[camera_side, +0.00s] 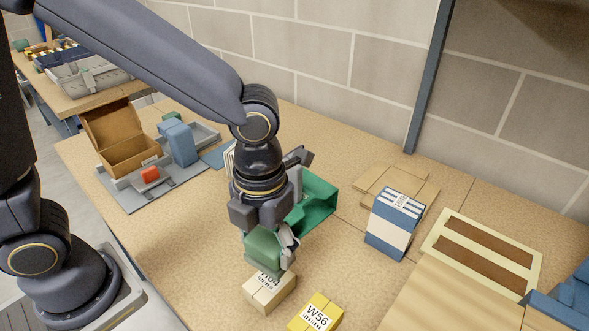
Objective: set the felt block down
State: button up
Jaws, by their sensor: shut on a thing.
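My gripper (268,238) points down over the table and is shut on a muted green block, which I take as the felt block (262,250). The block's upper part is partly hidden by the fingers. In the picture, its lower edge overlaps the back of a small tan carton (268,293) with a black-printed label. I cannot tell whether the block touches the carton or hangs above and behind it.
A yellow carton marked W56 (316,314) stands at the front. A green bin (321,201) lies behind my gripper. A blue and white box (394,224) stands to the right, near flat cardboard (378,181). An open brown box (125,150) is on the left.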

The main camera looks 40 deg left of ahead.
jog(key=shift+s+r, duration=0.1)
jog(key=shift+w+a+n, duration=0.2)
jog(key=shift+n, duration=0.4)
jog(key=w+a+f+n, duration=0.1)
jog(key=w+a+n, duration=0.25)
jog(key=a, duration=0.35)
jog(key=w+a+f+n, duration=0.25)
jog(key=a+n, duration=0.25)
jog(key=a, duration=0.3)
jog(key=s+a+f+n, duration=0.15)
jog(key=a+n, duration=0.55)
jog(key=a, duration=0.8)
jog(key=f, duration=0.5)
jog(key=s+a+f, duration=0.1)
jog(key=f, duration=0.1)
jog(key=shift+f, duration=0.4)
